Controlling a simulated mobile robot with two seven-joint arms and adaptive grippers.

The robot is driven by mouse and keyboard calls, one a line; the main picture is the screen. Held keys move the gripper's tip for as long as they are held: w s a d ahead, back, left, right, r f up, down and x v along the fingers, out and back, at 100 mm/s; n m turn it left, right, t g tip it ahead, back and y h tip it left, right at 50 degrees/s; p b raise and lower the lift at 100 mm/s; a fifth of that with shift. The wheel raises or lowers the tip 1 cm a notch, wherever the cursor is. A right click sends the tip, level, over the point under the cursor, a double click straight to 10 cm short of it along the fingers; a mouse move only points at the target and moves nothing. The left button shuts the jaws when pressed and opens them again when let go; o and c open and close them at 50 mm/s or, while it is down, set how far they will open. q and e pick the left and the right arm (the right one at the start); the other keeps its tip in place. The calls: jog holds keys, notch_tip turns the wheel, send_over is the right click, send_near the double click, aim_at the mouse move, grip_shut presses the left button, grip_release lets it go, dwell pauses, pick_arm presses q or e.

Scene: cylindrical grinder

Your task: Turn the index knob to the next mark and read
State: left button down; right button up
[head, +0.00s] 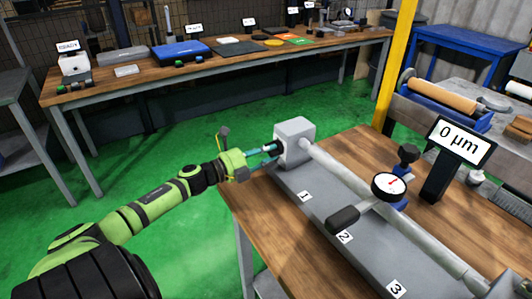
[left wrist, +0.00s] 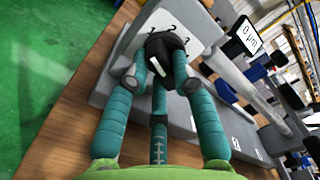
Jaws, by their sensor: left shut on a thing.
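The index knob (left wrist: 170,47) is black with a white pointer line and sits on the end face of the grey headstock (head: 295,140). Small dark marks stand around it in the left wrist view; I cannot read them surely. My left gripper (head: 268,150) is shut on the knob, with its teal fingers (left wrist: 158,85) around it in the left wrist view. The fingers hide part of the knob. The display (head: 459,142) reads 0 µm. The dial gauge (head: 389,186) has a white face and a red needle. My right gripper is not in view.
A grey shaft (head: 345,172) runs from the headstock along a grey bed (head: 316,207) labelled 1, 2 and 3. A yellow post (head: 395,65) stands behind. The green floor (head: 170,230) left of the table is clear.

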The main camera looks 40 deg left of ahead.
pick_arm(q)
jog(key=m+b, duration=0.2)
jog(key=m, duration=0.2)
jog(key=shift+a+f, duration=0.1)
jog(key=m+b, duration=0.2)
jog(key=m, duration=0.2)
jog(key=shift+m+b, duration=0.3)
jog(key=shift+b, duration=0.1)
jog(key=shift+r, duration=0.2)
dwell(0.3)
jog(key=c, duration=1)
grip_release()
jog(key=shift+c, duration=0.2)
